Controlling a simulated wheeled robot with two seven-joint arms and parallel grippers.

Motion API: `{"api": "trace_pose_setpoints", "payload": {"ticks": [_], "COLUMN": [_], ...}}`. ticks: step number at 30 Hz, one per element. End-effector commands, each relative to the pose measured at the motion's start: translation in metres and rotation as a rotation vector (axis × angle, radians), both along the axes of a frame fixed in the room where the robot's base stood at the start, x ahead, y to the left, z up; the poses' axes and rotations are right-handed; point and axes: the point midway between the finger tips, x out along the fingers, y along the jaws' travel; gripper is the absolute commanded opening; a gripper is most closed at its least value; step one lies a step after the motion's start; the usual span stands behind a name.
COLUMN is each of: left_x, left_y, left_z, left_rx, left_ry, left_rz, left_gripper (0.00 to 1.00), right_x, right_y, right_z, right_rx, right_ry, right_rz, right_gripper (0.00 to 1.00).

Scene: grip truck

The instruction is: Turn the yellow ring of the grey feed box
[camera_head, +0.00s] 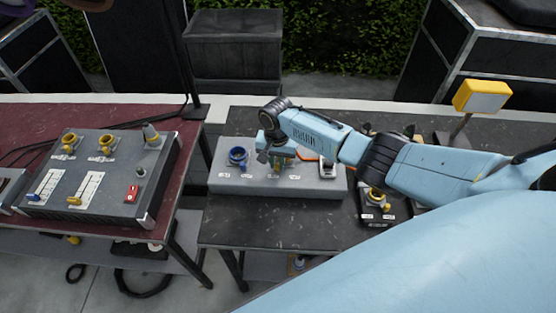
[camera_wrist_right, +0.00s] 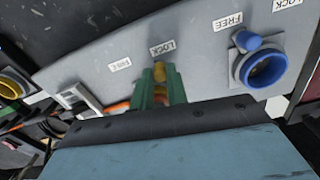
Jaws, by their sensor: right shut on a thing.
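The grey feed box (camera_head: 328,183) lies on the dark table and fills much of the right wrist view (camera_wrist_right: 100,50). My right gripper (camera_head: 275,166) reaches down over its middle. In the right wrist view its green fingers (camera_wrist_right: 160,90) are shut on a yellow part (camera_wrist_right: 160,70) of the yellow ring. The rest of that ring is hidden behind the fingers. The yellow part points near the LOCK label (camera_wrist_right: 162,48), with a FREE label (camera_wrist_right: 118,65) to its left. My left gripper is not in view.
A blue ring (camera_head: 238,156) with its own tab sits left of my gripper on the box. A switch (camera_head: 327,168) is at the box's right. A larger panel (camera_head: 105,185) stands on the left table, and a yellow-framed lamp (camera_head: 482,97) at the right.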

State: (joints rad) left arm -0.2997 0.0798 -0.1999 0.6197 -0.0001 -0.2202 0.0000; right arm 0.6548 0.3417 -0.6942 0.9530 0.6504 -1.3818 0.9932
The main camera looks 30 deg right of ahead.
Motion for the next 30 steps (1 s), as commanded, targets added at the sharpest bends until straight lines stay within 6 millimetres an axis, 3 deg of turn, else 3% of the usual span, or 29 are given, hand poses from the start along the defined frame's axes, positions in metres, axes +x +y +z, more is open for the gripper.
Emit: {"api": "trace_pose_setpoints", "payload": {"ticks": [9,10,15,25,30], "left_x": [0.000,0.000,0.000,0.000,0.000], "left_y": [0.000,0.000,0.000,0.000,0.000], "left_z": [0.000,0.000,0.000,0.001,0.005], "left_rx": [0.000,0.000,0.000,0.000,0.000], "left_ry": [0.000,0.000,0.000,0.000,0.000], "left_rz": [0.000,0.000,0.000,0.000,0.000], "left_gripper": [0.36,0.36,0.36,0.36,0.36], "right_x": [0.002,0.002,0.002,0.001,0.001], "right_y": [-0.001,-0.001,0.000,0.000,0.000], "right_z": [0.001,0.001,0.001,0.004,0.024], "right_rx": [-0.001,-0.001,-0.001,0.000,0.001], "right_ry": [-0.006,-0.006,-0.004,-0.003,-0.005], "right_rz": [-0.003,-0.003,-0.002,-0.001,-0.001], "right_gripper": [0.00,0.16,0.37,0.37,0.37]}}
